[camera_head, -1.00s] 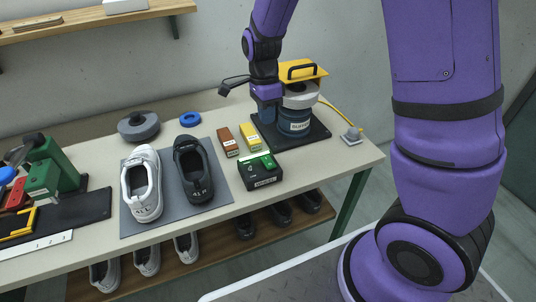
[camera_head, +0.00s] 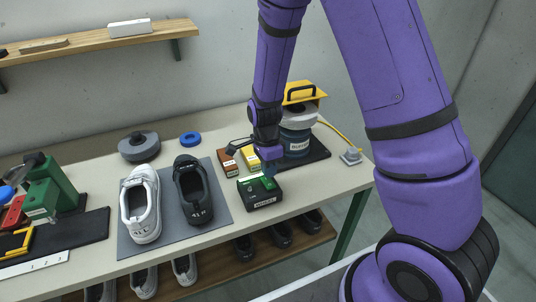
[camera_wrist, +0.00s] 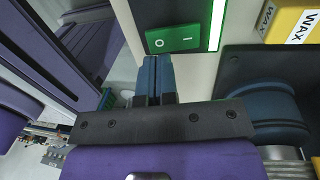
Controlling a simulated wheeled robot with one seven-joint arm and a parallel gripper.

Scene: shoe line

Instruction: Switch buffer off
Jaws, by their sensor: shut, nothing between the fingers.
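The switch box (camera_head: 262,197) is black with a green top and a label on its front that is hard to read. It stands on the table right of the dark shoe. In the wrist view its green rocker switch (camera_wrist: 173,40) shows an O mark and a line mark. My gripper (camera_head: 269,170) is over the box's top, and its two blue fingertips (camera_wrist: 156,60) are shut together, empty, right by the rocker's edge. I cannot tell whether they touch it.
A brown block (camera_head: 228,162) and a yellow wax block (camera_head: 250,158) sit close behind the box. The white shoe (camera_head: 140,208) and dark shoe (camera_head: 189,190) lie on a grey mat (camera_head: 222,211). A yellow cable (camera_head: 338,133) runs to a small grey block (camera_head: 351,156) at right.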

